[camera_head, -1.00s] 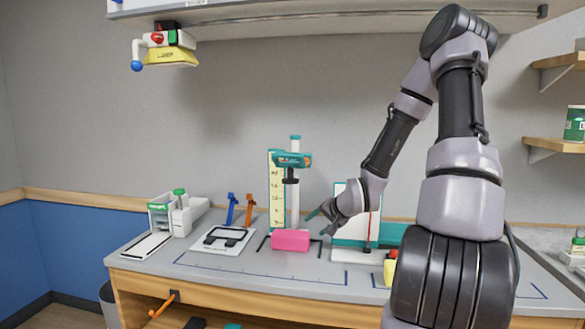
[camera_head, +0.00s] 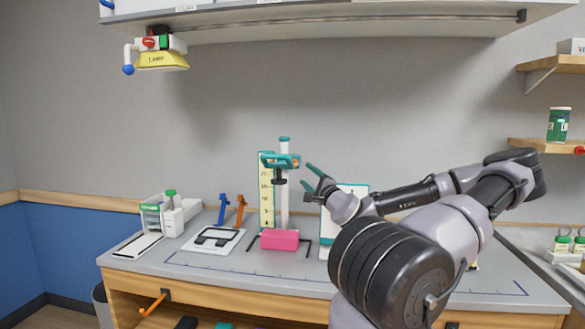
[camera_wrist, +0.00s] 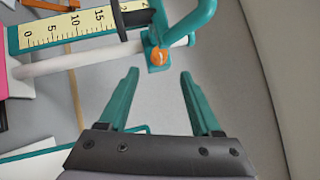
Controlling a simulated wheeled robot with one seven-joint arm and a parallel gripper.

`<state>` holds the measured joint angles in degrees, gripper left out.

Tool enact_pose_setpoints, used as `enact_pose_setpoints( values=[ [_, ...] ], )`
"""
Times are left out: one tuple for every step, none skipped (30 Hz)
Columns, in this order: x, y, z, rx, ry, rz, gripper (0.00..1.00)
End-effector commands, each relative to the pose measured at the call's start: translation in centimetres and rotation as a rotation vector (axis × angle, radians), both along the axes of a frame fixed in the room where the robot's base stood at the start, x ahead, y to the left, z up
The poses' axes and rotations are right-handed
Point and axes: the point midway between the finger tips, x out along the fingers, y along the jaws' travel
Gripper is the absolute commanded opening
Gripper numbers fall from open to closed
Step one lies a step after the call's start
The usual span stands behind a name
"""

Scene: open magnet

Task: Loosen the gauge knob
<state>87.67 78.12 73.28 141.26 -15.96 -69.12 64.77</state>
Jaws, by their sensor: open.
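The gauge stands on the bench with a pink base (camera_head: 280,239), a white post (camera_head: 285,212), a yellow scale (camera_head: 266,195) and a teal slider (camera_head: 281,161). In the wrist view, the orange knob (camera_wrist: 158,56) sits on the teal slider next to the white post (camera_wrist: 80,60). My gripper (camera_head: 308,181) is to the right of the slider, pointing left toward it. In the wrist view, my gripper (camera_wrist: 159,75) is open and empty. The knob appears just beyond the fingertips, centred between them; I see no contact.
A white-and-teal board (camera_head: 357,191) stands behind my gripper. Left of the gauge are blue (camera_head: 223,209) and orange (camera_head: 240,209) clamp-like parts, a white plate with a black frame (camera_head: 214,240) and a white-and-green device (camera_head: 171,213). A yellow lamp (camera_head: 161,61) hangs at upper left.

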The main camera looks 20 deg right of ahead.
Motion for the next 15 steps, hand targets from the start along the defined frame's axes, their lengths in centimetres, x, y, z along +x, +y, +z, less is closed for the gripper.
enact_pose_setpoints(
  values=[
    [1.0, 0.2, 0.3, -0.001, -0.001, 0.002, 0.65],
    [1.5, 0.2, 0.4, -0.002, 0.0, 0.003, 0.65],
    [2.3, 0.3, 0.5, -0.003, 0.0, 0.003, 0.65],
    [2.9, 0.3, 0.6, -0.004, 0.0, 0.002, 0.65],
    [3.5, 0.4, 0.8, -0.004, 0.0, 0.002, 0.65],
    [4.2, 0.4, 0.9, -0.004, 0.001, 0.003, 0.65],
    [4.8, 0.4, 1.0, -0.004, 0.001, 0.003, 0.65],
    [5.3, 0.4, 1.1, -0.003, 0.002, 0.003, 0.65],
    [6.0, 0.5, 1.3, -0.003, 0.002, 0.003, 0.65],
    [6.4, 0.5, 1.4, -0.002, 0.002, 0.003, 0.65],
    [6.8, 0.5, 1.5, -0.003, 0.002, 0.003, 0.65],
    [7.3, 0.5, 1.6, -0.003, 0.002, 0.002, 0.65],
    [7.7, 0.5, 1.6, -0.003, 0.002, 0.002, 0.65],
    [7.9, 0.6, 1.7, -0.003, 0.003, 0.003, 0.65],
    [8.3, 0.6, 1.8, -0.003, 0.002, 0.002, 0.65]
  ],
)
